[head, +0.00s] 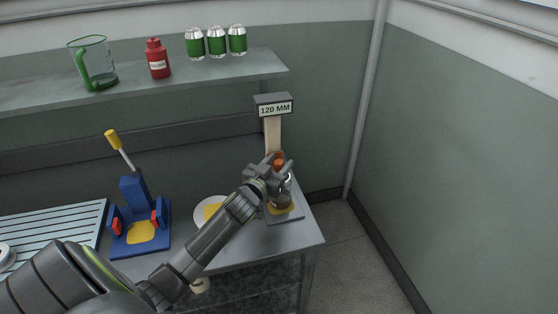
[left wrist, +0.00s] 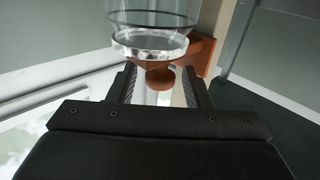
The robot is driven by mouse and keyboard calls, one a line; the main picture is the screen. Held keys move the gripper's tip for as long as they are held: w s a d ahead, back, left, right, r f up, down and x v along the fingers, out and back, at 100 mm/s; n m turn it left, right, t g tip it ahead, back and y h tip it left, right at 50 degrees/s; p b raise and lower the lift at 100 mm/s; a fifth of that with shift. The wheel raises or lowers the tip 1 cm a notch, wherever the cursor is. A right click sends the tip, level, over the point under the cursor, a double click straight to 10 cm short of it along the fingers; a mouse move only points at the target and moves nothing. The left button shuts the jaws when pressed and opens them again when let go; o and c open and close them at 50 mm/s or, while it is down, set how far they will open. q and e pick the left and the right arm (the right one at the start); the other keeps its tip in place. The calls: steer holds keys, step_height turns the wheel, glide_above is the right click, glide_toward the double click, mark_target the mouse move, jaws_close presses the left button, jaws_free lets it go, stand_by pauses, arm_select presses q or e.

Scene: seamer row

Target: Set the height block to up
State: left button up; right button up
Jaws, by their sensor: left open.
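The height block is an orange-brown piece (head: 278,161) on the pale post (head: 272,133) under the "120 MM" sign (head: 274,108). My left gripper (head: 270,172) is in front of it and hides much of it. In the left wrist view, the block (left wrist: 203,55) lies beyond the fingers, and a round orange-brown part (left wrist: 160,77) shows between the two open fingertips (left wrist: 160,88). I cannot tell whether the fingers touch it. A clear glass vessel (left wrist: 150,38) is close above the fingertips there. My right gripper is not in view.
Below the gripper, a jar stands on the post's grey base (head: 291,214). A white plate (head: 200,220) and a blue seamer (head: 132,190) with a yellow-tipped lever are to the left. A shelf (head: 200,79) holds green cans, a red bottle and a jug. A wall is at right.

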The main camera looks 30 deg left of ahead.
mark_target(280, 161)
arm_select(q)
steer(key=shift+w, duration=0.35)
jaws_close()
steer(key=shift+r, duration=0.15)
step_height(280, 161, up, 8)
steer(key=p, duration=0.6)
steer(key=shift+p, duration=0.3)
steer(key=shift+r, duration=0.25)
